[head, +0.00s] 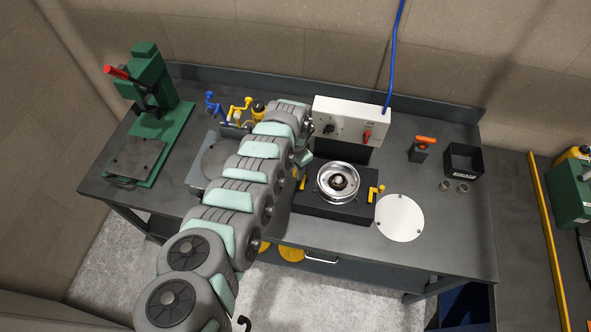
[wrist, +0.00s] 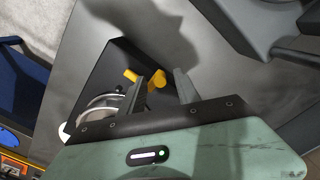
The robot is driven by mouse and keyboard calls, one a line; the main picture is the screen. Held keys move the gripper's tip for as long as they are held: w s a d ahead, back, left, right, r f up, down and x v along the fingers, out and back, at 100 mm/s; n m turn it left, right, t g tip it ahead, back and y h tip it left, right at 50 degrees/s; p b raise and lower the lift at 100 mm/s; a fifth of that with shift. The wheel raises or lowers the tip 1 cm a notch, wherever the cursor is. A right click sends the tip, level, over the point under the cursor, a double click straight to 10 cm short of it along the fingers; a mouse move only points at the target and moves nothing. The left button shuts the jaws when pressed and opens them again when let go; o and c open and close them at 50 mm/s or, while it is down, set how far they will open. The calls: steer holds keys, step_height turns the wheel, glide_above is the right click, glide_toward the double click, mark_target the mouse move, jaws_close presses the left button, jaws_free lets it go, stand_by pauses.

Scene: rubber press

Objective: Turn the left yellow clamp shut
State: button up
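The dark press block (head: 322,210) stands on the bench in the head view, with a round silver bowl (head: 338,183) on top. The left yellow clamp (head: 302,183) shows at its left edge, beside my arm. The right yellow clamp (head: 376,190) is at its right edge. In the wrist view my gripper (wrist: 161,78) has its two grey fingers apart. A yellow clamp (wrist: 156,80), seemingly the left one, shows between and just beyond the fingertips. I cannot tell whether a finger touches it. The bowl (wrist: 98,110) is partly hidden behind my gripper.
A white control box (head: 350,120) stands behind the block. A green hand press (head: 150,115) is at the left. A white disc (head: 399,217) lies right of the block. My arm covers much of the bench left of the block.

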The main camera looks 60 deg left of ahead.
steer(key=shift+f, duration=0.25)
steer(key=shift+c, duration=0.5)
jaws_close()
